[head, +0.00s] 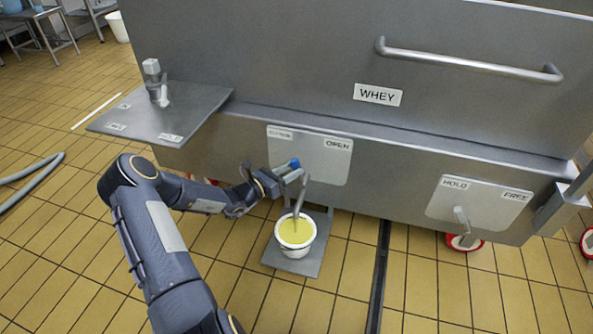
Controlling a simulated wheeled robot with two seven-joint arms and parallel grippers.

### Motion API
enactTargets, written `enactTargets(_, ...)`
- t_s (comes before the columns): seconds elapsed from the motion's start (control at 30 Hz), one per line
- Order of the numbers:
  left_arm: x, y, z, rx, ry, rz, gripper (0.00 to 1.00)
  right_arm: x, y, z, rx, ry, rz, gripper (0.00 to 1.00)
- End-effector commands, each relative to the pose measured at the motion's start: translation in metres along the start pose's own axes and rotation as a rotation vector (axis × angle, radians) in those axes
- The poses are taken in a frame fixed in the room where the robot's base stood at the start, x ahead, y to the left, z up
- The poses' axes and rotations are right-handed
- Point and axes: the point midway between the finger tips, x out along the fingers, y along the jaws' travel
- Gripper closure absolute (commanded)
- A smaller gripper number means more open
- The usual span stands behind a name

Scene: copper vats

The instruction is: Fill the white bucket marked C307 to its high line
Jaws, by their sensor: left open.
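A white bucket (283,246) stands upright on a grey plate under the vat's outlet. Pale yellow liquid fills much of its opening; its mark and high line cannot be read from here. A grey spout (299,201) comes down over the bucket; I cannot tell whether liquid is running. My left gripper (274,180) is open, close beside the handle; contact is unclear. My right gripper is out of view.
The steel vat (320,50), labelled WHEY, blocks the far side. A side shelf (190,103) with a small lever juts out at left. A HOLD/FREE panel (478,204) with a lever is at right. A hose (35,178) lies on the tiles at far left.

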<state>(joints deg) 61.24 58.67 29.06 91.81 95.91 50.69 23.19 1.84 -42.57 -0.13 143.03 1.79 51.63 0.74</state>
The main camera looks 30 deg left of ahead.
Motion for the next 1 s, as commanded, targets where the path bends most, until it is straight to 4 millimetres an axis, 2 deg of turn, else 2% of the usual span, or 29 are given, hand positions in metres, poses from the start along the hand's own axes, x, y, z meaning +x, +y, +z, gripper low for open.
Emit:
enactTargets(0.03,0.008,0.0,-0.003,0.0,0.0,-0.002,0.6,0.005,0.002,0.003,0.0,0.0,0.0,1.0)
enactTargets(0.2,0.024,0.0,-0.002,0.0,0.001,-0.002,0.6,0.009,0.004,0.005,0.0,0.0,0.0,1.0)
enactTargets(0.53,0.027,-0.001,0.0,0.0,0.001,-0.001,0.61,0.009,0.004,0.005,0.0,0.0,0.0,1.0)
enactTargets(0.83,0.027,-0.001,0.0,0.0,0.002,-0.001,1.0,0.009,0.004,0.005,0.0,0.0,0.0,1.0)
enactTargets(1.0,0.027,-0.001,0.0,0.001,0.002,-0.001,1.0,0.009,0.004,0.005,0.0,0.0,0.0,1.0)
